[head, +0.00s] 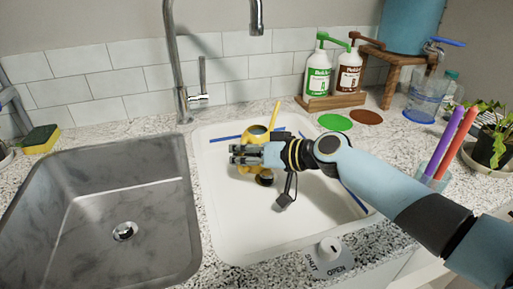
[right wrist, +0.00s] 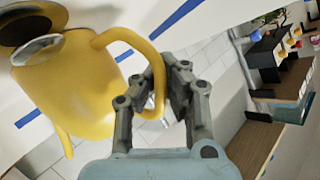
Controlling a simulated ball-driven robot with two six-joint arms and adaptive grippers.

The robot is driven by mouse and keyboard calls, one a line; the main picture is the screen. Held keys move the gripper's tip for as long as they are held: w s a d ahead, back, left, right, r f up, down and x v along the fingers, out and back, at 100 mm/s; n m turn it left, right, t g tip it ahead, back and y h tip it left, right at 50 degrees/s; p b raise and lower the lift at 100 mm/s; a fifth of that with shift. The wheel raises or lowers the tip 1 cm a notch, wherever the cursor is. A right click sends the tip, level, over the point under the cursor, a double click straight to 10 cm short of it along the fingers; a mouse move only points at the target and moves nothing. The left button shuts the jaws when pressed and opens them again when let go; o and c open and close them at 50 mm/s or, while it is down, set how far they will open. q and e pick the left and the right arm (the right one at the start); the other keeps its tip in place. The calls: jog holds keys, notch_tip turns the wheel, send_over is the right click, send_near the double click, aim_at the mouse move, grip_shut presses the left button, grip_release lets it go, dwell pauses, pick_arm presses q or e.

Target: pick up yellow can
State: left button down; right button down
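The yellow can (head: 256,133), a watering can with a curved handle and a dark round opening, stands in the white sink basin in the head view. My right gripper (head: 234,154) is in front of it and hides part of its body. In the right wrist view the yellow can (right wrist: 75,85) fills the left side. There my right gripper (right wrist: 162,78) has its fingers apart on either side of the handle, one finger inside the handle loop. A gap shows between the handle and the right-hand finger. My left gripper is not in view.
A grey sink basin (head: 75,190) with a tap (head: 182,95) lies to the left. Green and brown bottles (head: 317,75) stand in a wooden holder behind. A cup with purple and red sticks (head: 445,150) and a potted plant (head: 490,148) are at the right.

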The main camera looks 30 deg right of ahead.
jog(key=shift+d+r, duration=0.1)
jog(key=shift+r, duration=0.3)
notch_tip(320, 180, up, 9)
jog(key=shift+r+p, duration=0.2)
jog(key=shift+p, duration=0.85)
jog(key=s+r+p, duration=0.1)
jog(key=s+p, duration=0.1)
jog(key=s+r+p, duration=0.2)
jog(key=shift+a, duration=0.4)
jog(key=shift+f, duration=0.1)
dwell(1.1)
